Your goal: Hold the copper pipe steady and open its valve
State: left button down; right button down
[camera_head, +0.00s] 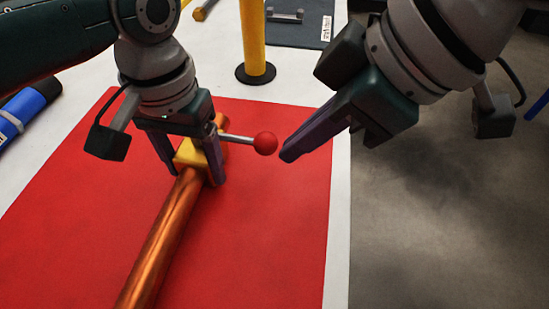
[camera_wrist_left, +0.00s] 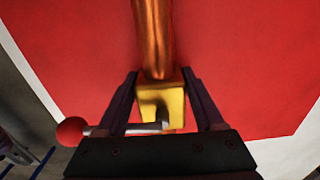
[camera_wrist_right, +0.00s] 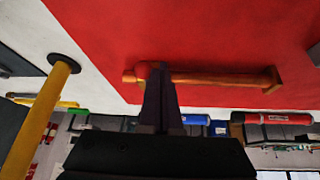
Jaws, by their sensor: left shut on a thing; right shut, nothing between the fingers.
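The copper pipe (camera_head: 160,245) lies on a red mat (camera_head: 275,220). It has a yellow valve block (camera_head: 186,157) near its far end. The valve lever (camera_head: 238,138) points to the right in the head view and ends in a red ball (camera_head: 265,143). My left gripper (camera_head: 190,176) is shut on the valve block, with one finger on each side, as the left wrist view (camera_wrist_left: 163,100) also shows. My right gripper (camera_head: 288,156) is shut and empty, just right of the red ball with a small gap seen between them. In the right wrist view its fingers hide part of the pipe.
A yellow post (camera_head: 252,40) on a dark round base stands behind the mat. A dark grey mat (camera_head: 300,22) with a metal handle lies at the back. A blue cylinder (camera_head: 25,105) lies at the left. Bare floor (camera_head: 440,220) is right of the table edge.

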aim_at(233, 140)
jog(key=s+a+f+m+t, duration=0.2)
jog(key=s+m+t, duration=0.1)
jog(key=s+m, duration=0.3)
jog(key=s+d+r+m+t+h, duration=0.1)
jog(key=s+d+r+m+t, duration=0.2)
jog(key=s+d, duration=0.1)
jog(key=shift+s+d+r+m+t+h, duration=0.15)
jog(key=shift+s+r+m+t+h, duration=0.25)
jog(key=x, duration=1)
jog(key=shift+w+f, duration=0.1)
jog(key=shift+f, duration=0.05)
jog(key=shift+w+a+r, duration=0.2)
jog(key=shift+w+a, duration=0.05)
jog(key=shift+w, duration=0.35)
jog(key=shift+w+a+r, duration=0.15)
jog(key=shift+w+a, duration=0.1)
jog(key=shift+w, duration=0.3)
jog(key=shift+w+a+r, duration=0.1)
jog(key=shift+w+a, duration=0.15)
jog(key=shift+w, duration=0.3)
